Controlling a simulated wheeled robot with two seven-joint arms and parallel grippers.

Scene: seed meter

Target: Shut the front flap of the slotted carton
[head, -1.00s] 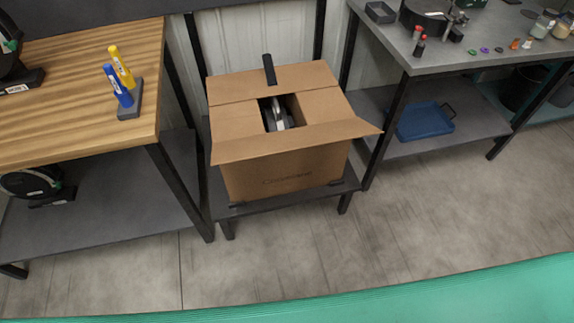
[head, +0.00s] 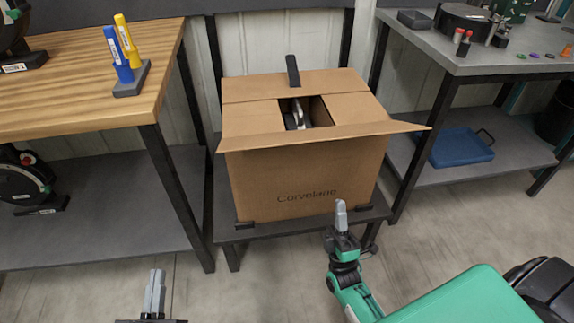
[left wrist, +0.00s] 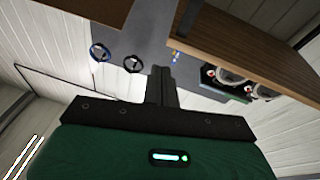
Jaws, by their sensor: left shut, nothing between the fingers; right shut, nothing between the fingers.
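The brown slotted carton (head: 290,180) stands on a low dark stand in the head view. Its front flap (head: 325,136) sticks outward toward me along the near top edge, unfolded. The back and side flaps lie folded in, leaving a small opening in the top with a grey and dark object (head: 299,116) inside. My right gripper (head: 340,208) is shut and empty, in front of the carton's lower right, below the flap. My left gripper (head: 154,292) is shut and empty at the lower left, well apart from the carton. In the left wrist view its dark fingers (left wrist: 160,88) are together.
A wooden table (head: 80,80) with blue and yellow markers stands left. A grey bench (head: 450,60) with a blue tray (head: 460,147) on its lower shelf stands right. The floor before the stand is clear.

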